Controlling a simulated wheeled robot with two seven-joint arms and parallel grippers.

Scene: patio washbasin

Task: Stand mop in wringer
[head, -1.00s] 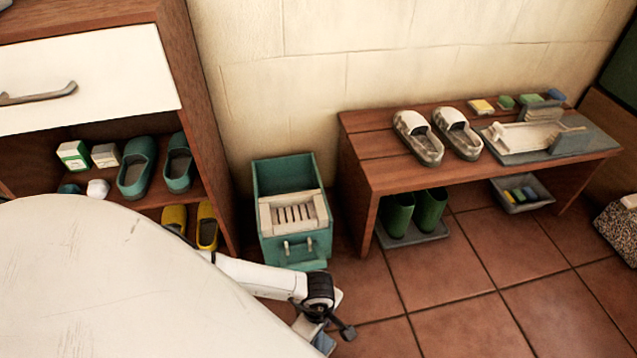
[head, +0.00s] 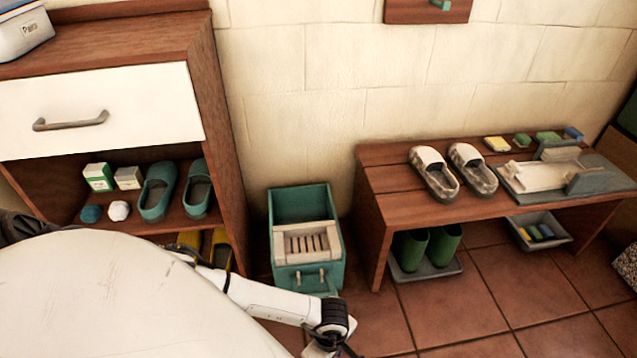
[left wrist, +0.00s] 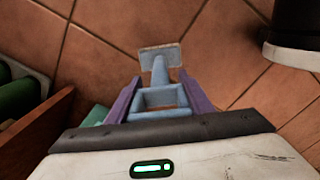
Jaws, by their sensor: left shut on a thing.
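The wringer is a teal bucket (head: 335,279) with a cream slotted press on top, standing upright on the floor between the cabinet and the bench. In the left wrist view, my left gripper (left wrist: 160,78) has its purple fingers closed on a light blue tool (left wrist: 160,64) with a square frame, a short stem and a flat end plate. I take this tool to be the mop. It is held over the tiles. In the head view my left wrist is in front of the wringer at the bottom edge, and the gripper is mostly cut off. My right gripper is not in view.
A wooden bench (head: 385,185) with shoes (head: 436,176) and a grey tray stands right of the wringer. Green boots (head: 445,243) are under it. A cabinet (head: 228,150) with shoes stands to the left. Tiles in front of the bench (head: 460,310) are clear.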

